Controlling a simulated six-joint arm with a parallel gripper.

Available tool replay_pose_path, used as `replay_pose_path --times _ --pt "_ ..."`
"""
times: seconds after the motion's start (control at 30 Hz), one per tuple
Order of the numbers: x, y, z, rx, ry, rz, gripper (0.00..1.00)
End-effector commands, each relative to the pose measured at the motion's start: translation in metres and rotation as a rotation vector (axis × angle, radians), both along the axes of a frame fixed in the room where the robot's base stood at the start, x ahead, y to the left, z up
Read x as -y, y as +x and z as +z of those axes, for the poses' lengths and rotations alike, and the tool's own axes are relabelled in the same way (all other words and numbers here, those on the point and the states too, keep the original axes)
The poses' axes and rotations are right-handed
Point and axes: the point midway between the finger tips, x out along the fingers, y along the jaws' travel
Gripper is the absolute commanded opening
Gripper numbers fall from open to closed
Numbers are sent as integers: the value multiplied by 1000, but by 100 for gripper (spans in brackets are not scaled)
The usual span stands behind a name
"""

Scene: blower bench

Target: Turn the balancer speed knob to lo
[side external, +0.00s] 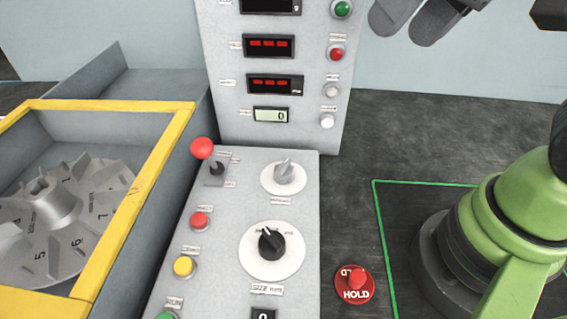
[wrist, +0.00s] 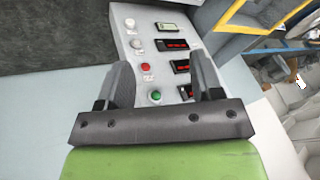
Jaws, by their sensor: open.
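Two dial knobs sit on the sloped grey control panel (side external: 225,235) in the side view. A grey knob (side external: 284,171) on a white dial is higher up, its pointer roughly upward. A larger black knob (side external: 271,243) on a white dial is lower, its white mark pointing up and left. The dial labels are too small to tell surely which one is the speed knob. My gripper (side external: 413,20) is at the top right, well above and apart from both knobs. In the wrist view my gripper (wrist: 160,62) is open and empty, facing the upright display panel.
The upright panel (side external: 285,95) carries displays and buttons. A red-tipped lever (side external: 202,149) stands beside the grey knob. Coloured buttons line the panel's left side. A red HOLD button (side external: 355,285) is at right. A yellow-framed bay (side external: 150,160) holds a bladed wheel (side external: 55,215).

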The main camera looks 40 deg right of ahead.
Motion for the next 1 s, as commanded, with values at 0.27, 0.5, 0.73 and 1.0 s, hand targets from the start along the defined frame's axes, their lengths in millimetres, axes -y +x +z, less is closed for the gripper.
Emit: replay_pose_path --times 0.27,0.5,0.73,1.0 --pt "-44 68 -55 -241 -101 111 60" --pt "-78 94 -115 -374 -190 178 60" --pt "-87 98 -139 -410 -220 196 60" --pt "-87 97 -182 -414 -221 196 60"
